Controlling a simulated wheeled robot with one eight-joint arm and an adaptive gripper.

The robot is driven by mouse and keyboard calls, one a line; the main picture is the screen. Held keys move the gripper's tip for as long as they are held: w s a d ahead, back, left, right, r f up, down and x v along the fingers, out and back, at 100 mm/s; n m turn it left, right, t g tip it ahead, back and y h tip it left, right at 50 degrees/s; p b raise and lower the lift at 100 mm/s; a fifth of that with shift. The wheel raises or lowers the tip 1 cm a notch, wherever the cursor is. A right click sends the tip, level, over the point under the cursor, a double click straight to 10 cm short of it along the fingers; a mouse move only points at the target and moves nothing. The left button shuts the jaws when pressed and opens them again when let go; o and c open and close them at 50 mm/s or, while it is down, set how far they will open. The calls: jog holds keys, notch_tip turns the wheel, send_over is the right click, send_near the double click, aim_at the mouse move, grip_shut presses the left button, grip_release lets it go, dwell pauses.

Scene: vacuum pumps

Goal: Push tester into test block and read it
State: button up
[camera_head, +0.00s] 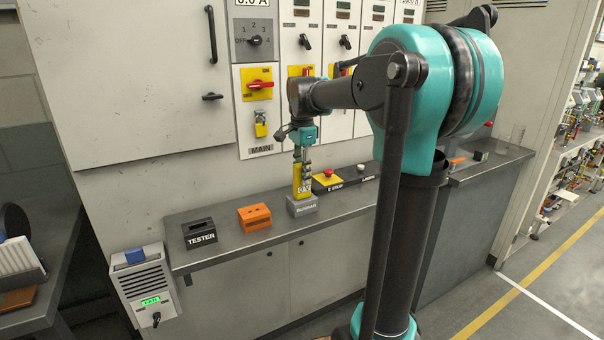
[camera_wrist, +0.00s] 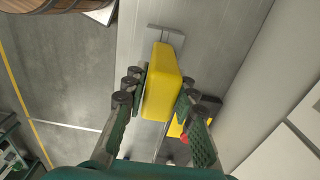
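The yellow tester (camera_head: 302,180) is upright on the bench with its lower end at the top of the grey block marked BUSBAR (camera_head: 302,208). I cannot tell how deep it sits there. Its small display seems to end in V, too small to read surely. My gripper (camera_head: 304,152) is shut on the tester from above. In the wrist view the tester (camera_wrist: 162,82) is between the two fingers of my gripper (camera_wrist: 160,95), and part of the grey block (camera_wrist: 168,32) shows beyond it. An orange block (camera_head: 254,217) with dark openings stands left of the BUSBAR block, apart from the tester.
A black holder marked TESTER (camera_head: 199,234) stands empty at the bench's left. An emergency-stop box (camera_head: 327,180) is close right of the gripper. The cabinet with the MAIN switch (camera_head: 260,84) rises behind. A grey box with a lit green display (camera_head: 150,301) hangs at the bench's left end.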

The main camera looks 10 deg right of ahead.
jog(key=o, duration=0.4)
notch_tip(320, 180, up, 12)
dwell(0.6)
dwell(0.5)
